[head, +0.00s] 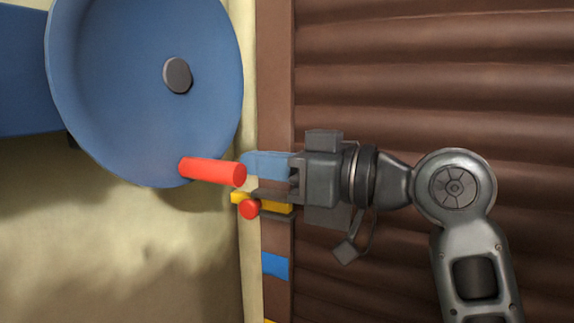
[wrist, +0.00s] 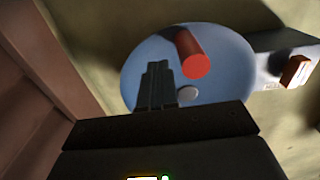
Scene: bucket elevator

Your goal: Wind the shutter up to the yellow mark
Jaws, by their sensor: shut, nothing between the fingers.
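The blue wheel (head: 120,95) with its grey hub (head: 177,75) is at the upper left of the head view. Its red handle (head: 212,171) sticks out from the lower rim. The wheel (wrist: 225,85) and handle (wrist: 193,53) also show in the wrist view. My gripper (head: 246,164) points left, its fingertips close to the handle's end in the head view. In the wrist view the shut fingers (wrist: 157,82) stand beside the handle, with nothing between them. The brown slatted shutter (head: 420,70) fills the right. A yellow mark (head: 277,207) is below my gripper.
A red ball (head: 250,209) sits at the yellow mark. A blue mark (head: 275,265) lies lower on the brown frame strip (head: 277,60). My arm crosses in front of the shutter. A reddish-brown block (wrist: 296,71) is right of the wheel in the wrist view.

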